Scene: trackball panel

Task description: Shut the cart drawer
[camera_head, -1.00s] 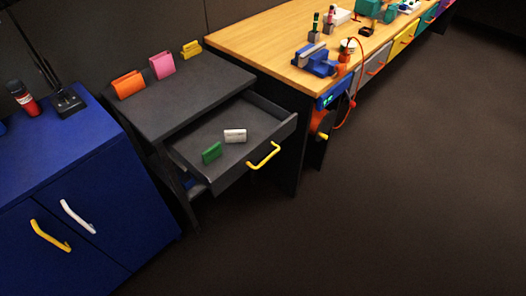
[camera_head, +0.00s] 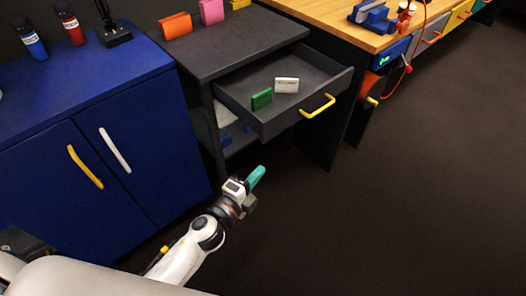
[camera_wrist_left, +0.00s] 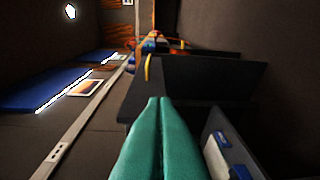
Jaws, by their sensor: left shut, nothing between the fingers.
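The dark grey cart (camera_head: 228,52) has its drawer (camera_head: 331,84) pulled out toward the front. A yellow handle (camera_head: 318,107) is on the drawer's front. A green block (camera_head: 262,98) and a white block (camera_head: 287,85) lie inside the drawer. My left gripper (camera_head: 257,175), with teal fingers, is shut and empty. It is in front of the cart, below and left of the drawer handle, apart from the drawer. In the left wrist view its closed fingers (camera_wrist_left: 162,125) point toward the cart, and the yellow handle (camera_wrist_left: 148,68) shows beyond them. My right gripper is not in view.
A blue cabinet (camera_head: 150,128) with a white and a yellow handle stands left of the cart. Orange and pink items stand on the cart top. A wooden workbench (camera_head: 330,20) is to the right. Dark floor (camera_head: 420,200) is open at the front right.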

